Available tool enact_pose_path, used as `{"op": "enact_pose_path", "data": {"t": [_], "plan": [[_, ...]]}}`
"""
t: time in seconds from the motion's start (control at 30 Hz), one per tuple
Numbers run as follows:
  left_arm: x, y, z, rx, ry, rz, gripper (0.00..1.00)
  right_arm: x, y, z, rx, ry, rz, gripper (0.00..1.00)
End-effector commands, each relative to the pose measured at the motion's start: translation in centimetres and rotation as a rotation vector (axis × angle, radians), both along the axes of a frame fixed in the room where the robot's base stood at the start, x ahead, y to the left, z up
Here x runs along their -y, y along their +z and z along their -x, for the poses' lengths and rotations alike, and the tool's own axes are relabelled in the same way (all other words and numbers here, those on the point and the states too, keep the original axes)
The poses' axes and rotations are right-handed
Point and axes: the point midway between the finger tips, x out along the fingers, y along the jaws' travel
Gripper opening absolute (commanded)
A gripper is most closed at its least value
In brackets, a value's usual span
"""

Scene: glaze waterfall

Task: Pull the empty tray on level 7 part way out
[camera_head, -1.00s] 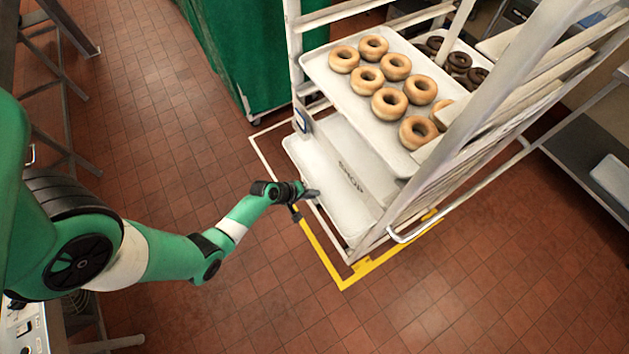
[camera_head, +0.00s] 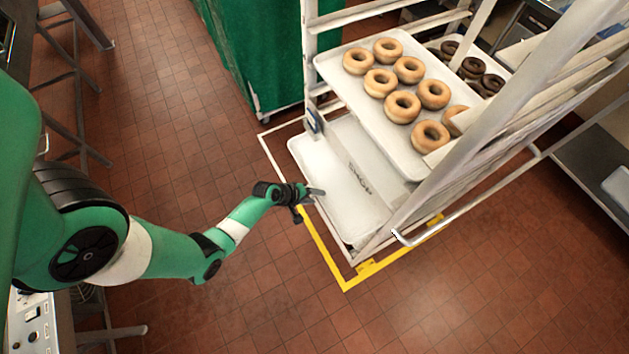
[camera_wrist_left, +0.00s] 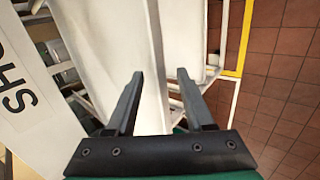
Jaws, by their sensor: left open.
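An empty pale tray (camera_head: 335,190) sits low in the white rack, below a tray of plain doughnuts. I cannot read its level number. My left gripper (camera_head: 314,192) is at the tray's near edge in the head view. In the left wrist view the left gripper (camera_wrist_left: 160,76) is open, and a long white rim (camera_wrist_left: 152,90) runs between its two fingers. I cannot tell whether either finger touches it. My right gripper is out of view.
The doughnut tray (camera_head: 375,105) sticks out above the empty one. A rack upright (camera_head: 470,120) and a curved handle (camera_head: 420,242) stand to the right. Yellow tape (camera_head: 330,262) marks the floor. A green cover (camera_head: 245,50) stands behind. Open tiled floor lies in front.

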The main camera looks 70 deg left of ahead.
Motion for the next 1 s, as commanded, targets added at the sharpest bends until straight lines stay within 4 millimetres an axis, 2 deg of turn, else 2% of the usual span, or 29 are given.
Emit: {"op": "enact_pose_path", "data": {"t": [0.17,0.27,0.47,0.67,0.8,1.0], "plan": [[0.0,0.3,0.3,-0.001,0.001,0.001,0.53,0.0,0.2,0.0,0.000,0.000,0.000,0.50],[0.1,1.3,0.9,0.000,0.002,0.000,0.53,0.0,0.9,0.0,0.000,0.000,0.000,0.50],[0.4,4.7,3.6,0.000,0.004,0.000,0.53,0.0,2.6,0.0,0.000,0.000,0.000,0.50],[0.7,8.4,6.2,-0.001,0.004,0.003,0.53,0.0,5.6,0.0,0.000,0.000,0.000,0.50],[0.8,9.1,7.1,-0.001,0.002,0.001,0.53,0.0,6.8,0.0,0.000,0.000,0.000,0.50],[0.9,9.0,7.4,0.000,0.000,0.000,0.53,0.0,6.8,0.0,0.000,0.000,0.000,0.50]]}}
